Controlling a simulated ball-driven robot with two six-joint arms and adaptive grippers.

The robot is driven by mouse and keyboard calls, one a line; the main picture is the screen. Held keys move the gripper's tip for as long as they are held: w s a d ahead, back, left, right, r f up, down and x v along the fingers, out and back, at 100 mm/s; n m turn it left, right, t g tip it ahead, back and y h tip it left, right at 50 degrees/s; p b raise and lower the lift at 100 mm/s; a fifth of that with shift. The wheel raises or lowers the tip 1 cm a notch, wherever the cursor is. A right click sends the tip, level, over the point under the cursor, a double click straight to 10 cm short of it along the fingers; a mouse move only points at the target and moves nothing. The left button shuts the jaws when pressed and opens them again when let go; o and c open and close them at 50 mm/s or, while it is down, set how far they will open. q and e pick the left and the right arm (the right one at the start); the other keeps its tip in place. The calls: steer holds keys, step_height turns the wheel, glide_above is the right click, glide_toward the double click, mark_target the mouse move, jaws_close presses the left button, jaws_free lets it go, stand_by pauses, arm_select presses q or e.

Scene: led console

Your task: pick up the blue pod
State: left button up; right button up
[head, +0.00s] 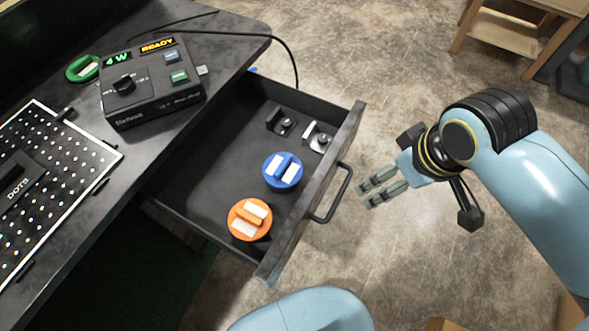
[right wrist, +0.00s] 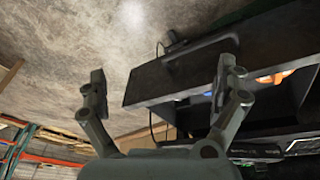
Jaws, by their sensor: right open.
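The blue pod (head: 282,171), a round disc with a raised bar and white patches on top, sits in the open drawer (head: 215,165), near its front wall. In the right wrist view only a small bit of blue shows inside the drawer, partly hidden behind its front and my finger. My right gripper (head: 366,195) is open and empty, outside the drawer to the right of its handle (head: 332,195). In the right wrist view its two fingers (right wrist: 160,82) are spread apart with the drawer front (right wrist: 180,72) beyond them. My left gripper is not in view.
An orange pod (head: 249,219) sits in the drawer nearer the bottom of the picture. Two small brackets (head: 318,137) stand at the drawer's far end. A wooden stool (head: 520,35) stands top right.

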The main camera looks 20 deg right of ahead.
steer(key=w+a+r+n+y, duration=0.1)
steer(key=w+a+r+n, duration=0.1)
steer(key=w+a+r, duration=0.15)
steer(key=n+y, duration=0.2)
steer(key=n, duration=0.2)
glide_toward(283, 165)
steer(key=b+x, duration=0.1)
steer(key=x, duration=0.4)
steer(key=shift+d, duration=0.2)
steer(key=b+x, duration=0.1)
steer(key=x, duration=0.4)
steer(key=shift+a+f, duration=0.25)
steer(key=shift+f, duration=0.05)
steer(key=c, duration=1)
steer(key=shift+r, duration=0.1)
